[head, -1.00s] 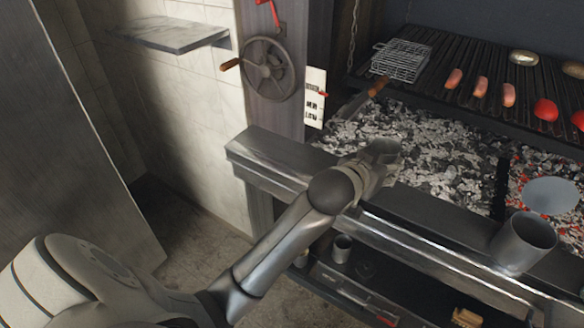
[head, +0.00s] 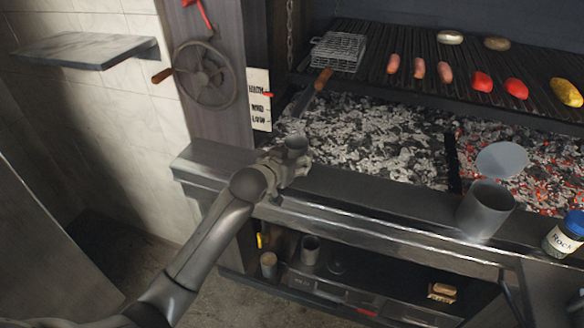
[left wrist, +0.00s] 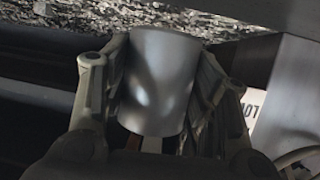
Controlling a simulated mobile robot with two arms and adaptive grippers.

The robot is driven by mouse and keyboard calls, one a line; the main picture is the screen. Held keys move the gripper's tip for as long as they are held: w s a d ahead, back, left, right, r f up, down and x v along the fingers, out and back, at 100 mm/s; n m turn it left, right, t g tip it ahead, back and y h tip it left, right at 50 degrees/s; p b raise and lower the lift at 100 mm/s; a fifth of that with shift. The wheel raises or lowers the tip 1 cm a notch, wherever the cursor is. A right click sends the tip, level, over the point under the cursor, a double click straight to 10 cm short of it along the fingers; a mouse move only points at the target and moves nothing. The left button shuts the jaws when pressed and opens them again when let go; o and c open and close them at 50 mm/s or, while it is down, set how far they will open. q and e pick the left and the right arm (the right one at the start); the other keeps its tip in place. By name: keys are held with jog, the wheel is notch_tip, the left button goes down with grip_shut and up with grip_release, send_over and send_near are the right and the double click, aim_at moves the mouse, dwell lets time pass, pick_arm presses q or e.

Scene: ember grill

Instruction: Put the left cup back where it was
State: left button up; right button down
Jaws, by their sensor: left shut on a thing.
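My left gripper (head: 286,160) is above the steel front ledge (head: 375,209) of the grill, towards its left end. In the left wrist view the cup (left wrist: 160,75) sits between both fingers, with a smooth pale side. A second, larger-looking metal cup (head: 486,210) stands upright on the ledge at the right, apart from the gripper. Whether the held cup touches the ledge cannot be told. My right gripper is not in view.
Grey and glowing coals (head: 385,142) lie behind the ledge, under a grate (head: 380,75) with sausages and vegetables. A labelled jar (head: 565,235) stands at the far right. Small containers (head: 310,250) stand on the shelf below. The ledge between gripper and second cup is clear.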

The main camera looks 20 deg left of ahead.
pick_arm(q)
jog(key=shift+w+a+f, duration=0.3)
jog(key=shift+w+f, duration=0.15)
jog(key=shift+f, duration=0.15)
jog(key=shift+w+a+f, duration=0.1)
jog(key=shift+w+f, duration=0.1)
jog(key=shift+f, duration=1.7)
jog(key=shift+f, duration=0.1)
jog(key=o, duration=1.1)
jog(key=shift+c, duration=0.2)
jog(key=shift+s+r, duration=0.2)
jog(key=v, duration=1.1)
jog(key=shift+s+a, duration=0.15)
jog(key=shift+s, duration=0.15)
